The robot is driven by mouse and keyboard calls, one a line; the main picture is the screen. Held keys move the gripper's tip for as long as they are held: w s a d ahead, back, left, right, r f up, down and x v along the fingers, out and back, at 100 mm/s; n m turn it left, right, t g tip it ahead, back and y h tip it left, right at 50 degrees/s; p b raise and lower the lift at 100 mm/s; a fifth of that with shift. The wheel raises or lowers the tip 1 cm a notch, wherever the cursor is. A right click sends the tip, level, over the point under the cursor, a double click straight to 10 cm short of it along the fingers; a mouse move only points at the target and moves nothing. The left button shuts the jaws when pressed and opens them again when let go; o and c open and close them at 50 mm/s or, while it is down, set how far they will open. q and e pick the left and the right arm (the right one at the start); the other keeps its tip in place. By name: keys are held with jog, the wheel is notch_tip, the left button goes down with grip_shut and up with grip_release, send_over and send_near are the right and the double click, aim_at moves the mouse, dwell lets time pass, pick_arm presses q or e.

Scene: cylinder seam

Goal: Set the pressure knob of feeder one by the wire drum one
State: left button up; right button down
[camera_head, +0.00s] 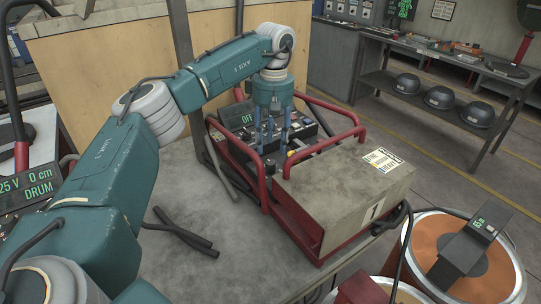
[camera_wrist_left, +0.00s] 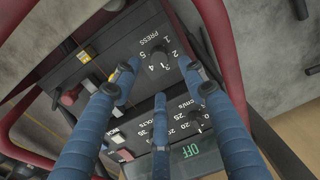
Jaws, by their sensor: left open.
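Feeder one (camera_head: 345,195) is a grey box with a "1" label in a red tube frame on the grey bench. Its dark control panel faces my left gripper (camera_head: 272,142), which hangs over it, fingers down. In the left wrist view, the black pressure knob (camera_wrist_left: 158,60) sits by the word PRESS and a scale of 1 to 5. The blue fingers of the open gripper (camera_wrist_left: 157,78) spread on both sides of it; I cannot tell whether they touch it. Wire drum (camera_head: 465,255), copper-coloured, stands at lower right with a small dark display unit on top. My right gripper is not in view.
A second panel knob (camera_wrist_left: 195,118) and a display reading OFF (camera_wrist_left: 190,150) lie close to the fingers. Red frame bars (camera_head: 325,110) rise around the panel. Dark cables (camera_head: 185,235) lie on the bench. A far table (camera_head: 430,65) holds dark helmets.

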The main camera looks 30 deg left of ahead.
aim_at(271, 161)
pick_arm(q)
notch_tip(271, 161, up, 5)
dwell(0.7)
